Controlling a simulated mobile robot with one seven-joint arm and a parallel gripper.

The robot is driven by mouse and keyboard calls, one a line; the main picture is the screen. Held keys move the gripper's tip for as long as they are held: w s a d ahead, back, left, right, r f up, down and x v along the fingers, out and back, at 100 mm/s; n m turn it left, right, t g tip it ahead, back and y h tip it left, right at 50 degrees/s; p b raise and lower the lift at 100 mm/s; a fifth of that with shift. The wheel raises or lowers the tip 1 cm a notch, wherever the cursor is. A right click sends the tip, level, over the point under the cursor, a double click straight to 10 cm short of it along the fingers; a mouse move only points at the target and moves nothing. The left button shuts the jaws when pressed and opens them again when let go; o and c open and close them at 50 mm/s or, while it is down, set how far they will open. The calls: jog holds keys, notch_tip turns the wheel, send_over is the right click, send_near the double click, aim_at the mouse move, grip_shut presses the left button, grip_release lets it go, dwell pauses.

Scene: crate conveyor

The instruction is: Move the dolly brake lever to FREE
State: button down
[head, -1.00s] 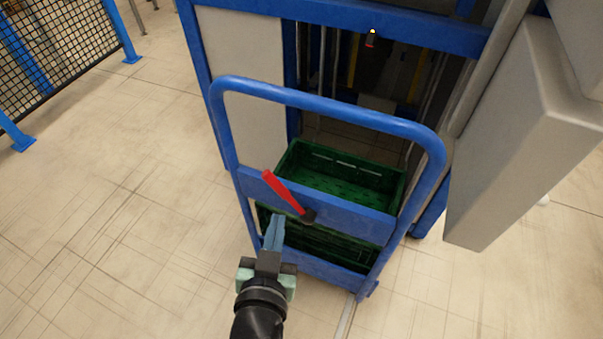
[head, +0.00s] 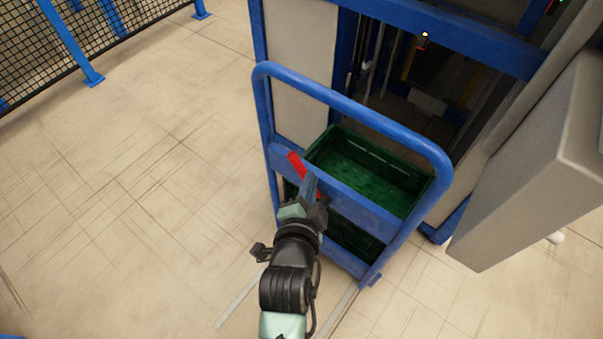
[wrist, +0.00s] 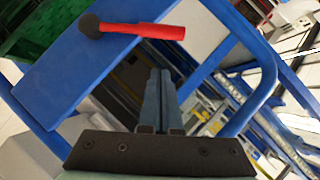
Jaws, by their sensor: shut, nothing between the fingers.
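The dolly (head: 408,138) has a blue frame with a looped handle. Its red brake lever (head: 296,161) is on the crossbar, tilted up and to the left; my gripper hides much of its lower part in the head view. In the wrist view the whole red lever (wrist: 140,30) shows, with its dark round pivot (wrist: 89,25) on the blue panel. My gripper (head: 310,178) is at the crossbar beside the lever. In the wrist view its blue fingers (wrist: 160,85) are together and empty, apart from the lever in the picture. No FREE marking can be read.
Green crates (head: 372,170) are stacked on the dolly behind the crossbar. A blue-framed machine (head: 440,30) stands behind it, with a grey box-like panel (head: 530,160) to the right. Open tiled floor (head: 120,190) lies to the left, with a mesh fence (head: 30,45) beyond.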

aim_at(299, 167)
jog(key=shift+w+a+f+b, duration=0.3)
jog(key=shift+w+f, duration=0.25)
jog(key=shift+w, duration=0.15)
jog(key=shift+w+a+f+b, duration=0.25)
jog(key=shift+w+f, duration=0.25)
jog(key=shift+w, duration=0.15)
jog(key=shift+w+a+f+b, duration=0.2)
jog(key=shift+w+a+f, duration=0.1)
jog(key=shift+w+f, duration=0.35)
jog(key=shift+w+r, duration=0.1)
jog(key=shift+w+a+f+n+g, duration=0.3)
jog(key=shift+w+a+n, duration=0.1)
jog(key=shift+a, duration=0.1)
jog(key=shift+w+a+f+n+g+h+b, duration=0.5)
jog(key=shift+w+a+f+n+g+h, duration=0.15)
jog(key=shift+a+f, duration=0.2)
jog(key=shift+w+a+f+n+g+h+b, duration=0.45)
jog(key=shift+a+f+n+g+h+b, duration=0.15)
jog(key=shift+a+f+n, duration=0.2)
jog(key=shift+d+r, duration=0.1)
